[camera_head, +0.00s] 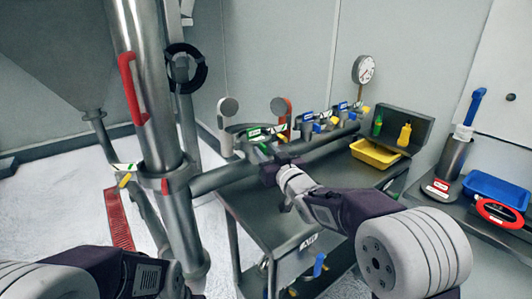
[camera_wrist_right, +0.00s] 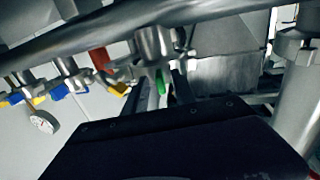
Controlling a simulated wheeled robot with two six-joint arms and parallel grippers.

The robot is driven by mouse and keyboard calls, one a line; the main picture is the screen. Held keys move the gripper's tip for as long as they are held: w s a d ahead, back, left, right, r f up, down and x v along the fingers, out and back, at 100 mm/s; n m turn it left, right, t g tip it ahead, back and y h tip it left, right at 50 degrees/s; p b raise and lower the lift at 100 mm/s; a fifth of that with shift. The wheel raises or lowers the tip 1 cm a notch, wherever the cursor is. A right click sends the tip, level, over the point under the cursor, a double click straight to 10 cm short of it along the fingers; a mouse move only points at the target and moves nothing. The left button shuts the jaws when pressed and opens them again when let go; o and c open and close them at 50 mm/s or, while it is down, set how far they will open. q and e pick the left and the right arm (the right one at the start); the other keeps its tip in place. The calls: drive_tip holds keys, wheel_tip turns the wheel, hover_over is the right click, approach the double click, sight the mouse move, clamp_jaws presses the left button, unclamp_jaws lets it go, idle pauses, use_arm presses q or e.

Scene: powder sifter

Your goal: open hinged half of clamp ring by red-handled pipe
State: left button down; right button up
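A steel vertical pipe (camera_head: 145,75) with a red handle (camera_head: 130,88) stands at left in the head view. A clamp ring (camera_head: 152,182) sits around it below the handle, with a red tab in front and a yellow-tipped lever (camera_head: 124,180) at left. I cannot tell whether its hinged half is open. My right gripper (camera_head: 276,172) is well right of the ring, by the horizontal pipe (camera_head: 225,176); its fingers are too small to read. My left gripper (camera_head: 174,280) is low in front of the pipe's lower part, its fingers unclear.
Several valves with blue, green and yellow parts (camera_head: 305,125) and a gauge (camera_head: 364,68) line the bench behind my right gripper. A yellow tray (camera_head: 375,154) is further right. The right wrist view shows a pipe (camera_wrist_right: 110,35) crossing close above the gripper.

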clamp_jaws()
idle(1.3)
